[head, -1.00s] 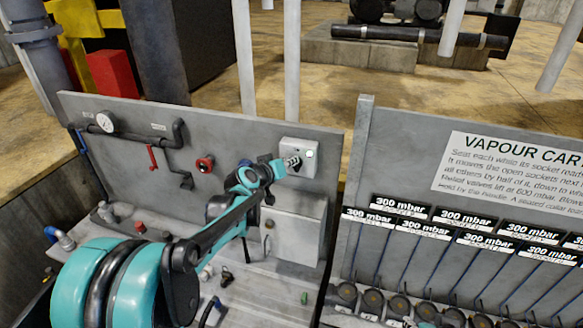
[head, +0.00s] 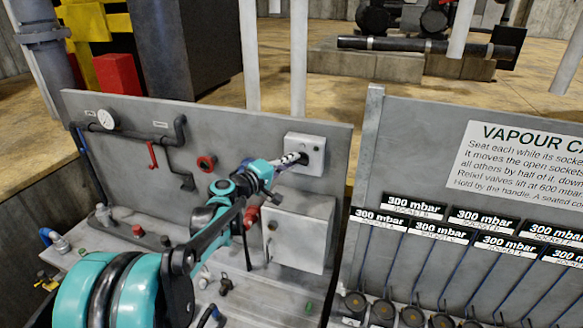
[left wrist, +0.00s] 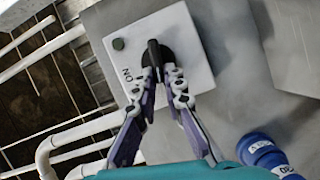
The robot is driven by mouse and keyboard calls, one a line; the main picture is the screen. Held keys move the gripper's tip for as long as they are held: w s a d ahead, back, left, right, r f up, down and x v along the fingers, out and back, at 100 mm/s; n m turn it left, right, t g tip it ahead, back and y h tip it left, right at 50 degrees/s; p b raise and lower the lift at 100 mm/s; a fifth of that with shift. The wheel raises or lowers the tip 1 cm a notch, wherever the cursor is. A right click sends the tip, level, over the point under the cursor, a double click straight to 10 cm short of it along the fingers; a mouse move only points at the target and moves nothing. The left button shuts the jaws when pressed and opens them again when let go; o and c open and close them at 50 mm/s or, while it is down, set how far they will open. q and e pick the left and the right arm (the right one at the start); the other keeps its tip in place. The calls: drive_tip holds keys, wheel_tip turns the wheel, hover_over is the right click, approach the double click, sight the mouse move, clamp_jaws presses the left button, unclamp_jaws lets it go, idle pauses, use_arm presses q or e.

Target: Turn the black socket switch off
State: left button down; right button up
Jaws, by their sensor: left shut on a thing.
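The black socket switch (left wrist: 153,50) is a dark rotary handle on a pale square switch box (head: 304,154) at the panel's upper right. In the left wrist view the box (left wrist: 190,38) carries an "ON" label and a small round dull indicator. My left gripper (head: 297,159) is at the switch. In the left wrist view its fingertips (left wrist: 161,76) are shut on the near end of the black handle, one on each side. The fingers hide much of the switch in the head view. My right gripper is not in view.
A grey cabinet (head: 297,232) juts out below the switch box. A red round knob (head: 207,163), a gauge (head: 106,119) and pipes are on the panel to the left. A blue labelled part (left wrist: 262,150) is near the gripper. A sign board (head: 430,150) stands at right.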

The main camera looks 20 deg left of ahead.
use_arm(q)
drive_tip(key=shift+f+n+t+b, duration=0.3)
drive_tip(key=shift+n+b, duration=0.45)
drive_tip(key=shift+n, duration=0.15)
drive_tip(key=c, duration=1.6)
unclamp_jaws()
drive_tip(key=v, duration=1.2)
drive_tip(key=shift+a+f, duration=0.15)
drive_tip(key=shift+a, duration=0.05)
